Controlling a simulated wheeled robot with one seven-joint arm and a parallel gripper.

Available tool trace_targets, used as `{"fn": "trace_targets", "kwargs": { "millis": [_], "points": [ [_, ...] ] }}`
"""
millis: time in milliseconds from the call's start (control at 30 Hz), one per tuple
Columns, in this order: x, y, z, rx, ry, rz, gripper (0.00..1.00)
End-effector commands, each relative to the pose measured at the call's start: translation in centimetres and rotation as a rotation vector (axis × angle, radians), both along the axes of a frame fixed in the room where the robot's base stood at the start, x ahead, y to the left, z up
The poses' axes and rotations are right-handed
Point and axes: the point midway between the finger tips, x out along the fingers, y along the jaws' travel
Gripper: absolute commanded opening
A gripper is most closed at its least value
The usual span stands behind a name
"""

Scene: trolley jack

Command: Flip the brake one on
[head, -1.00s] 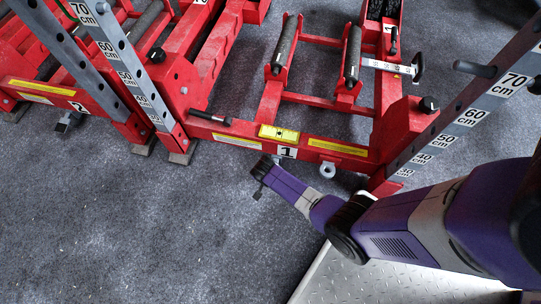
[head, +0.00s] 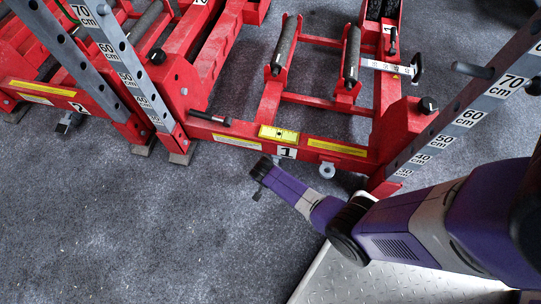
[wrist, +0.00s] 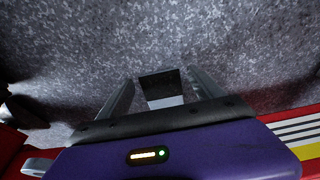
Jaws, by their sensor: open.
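The red jack marked 1 (head: 287,152) stands at the upper middle of the head view, with a grey caster (head: 327,170) under its front beam. My gripper (head: 260,178) is just in front of that beam, low over the floor, left of the caster. In the wrist view my gripper (wrist: 160,84) is open. A black tab with a silvery base (wrist: 162,88) shows between its fingers and looks like a brake pedal. I cannot tell whether the fingers touch it. In the head view my gripper hides most of that spot.
A second red jack marked 2 (head: 78,107) stands at the left, with a dark caster (head: 68,122) below it. A grey height post (head: 455,125) rises at the right. A black handle (head: 211,118) sticks out from the beam. The grey floor in front is clear.

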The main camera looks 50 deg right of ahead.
Motion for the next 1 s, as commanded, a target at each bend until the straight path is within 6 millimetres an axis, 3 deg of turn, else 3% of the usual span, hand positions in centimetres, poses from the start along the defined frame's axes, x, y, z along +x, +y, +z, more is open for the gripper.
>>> {"fn": "trace_targets", "kwargs": {
  "millis": [200,400,1000],
  "points": [
    [-0.3,0.9,3.8,0.001,-0.002,0.003,0.76],
    [-0.6,1.6,6.0,0.001,-0.001,0.002,0.76],
    [-0.7,1.8,6.6,0.001,0.001,0.002,0.76]
  ]
}}
